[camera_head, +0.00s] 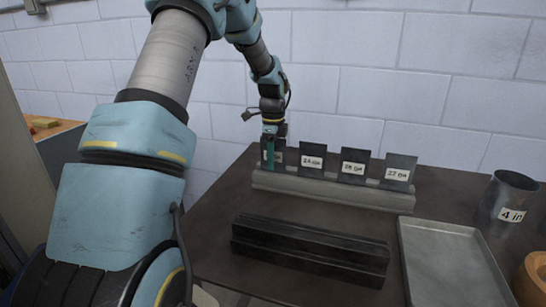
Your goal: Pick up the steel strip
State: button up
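Several dark steel strips stand upright in a row in a long grey slotted rack (335,190) at the back of the table. Each bears a white gauge label; three show clearly: the second strip (312,161) from the left, the third strip (353,166) and the rightmost strip (397,172). My gripper (269,165) points down at the leftmost strip (280,158) and partly covers it and its label. The fingertips overlap this strip in the picture. I cannot tell whether they touch or grip it.
A black grooved bar block (310,250) lies in front of the rack. A shallow grey metal tray (450,262) is at right, with a metal cylinder labelled "4 in" (507,196) behind it. A tan round object (533,278) sits at the right edge. A white block wall stands close behind.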

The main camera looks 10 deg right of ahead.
jog(key=shift+f, duration=0.1)
dwell(0.3)
grip_shut()
dwell(1.3)
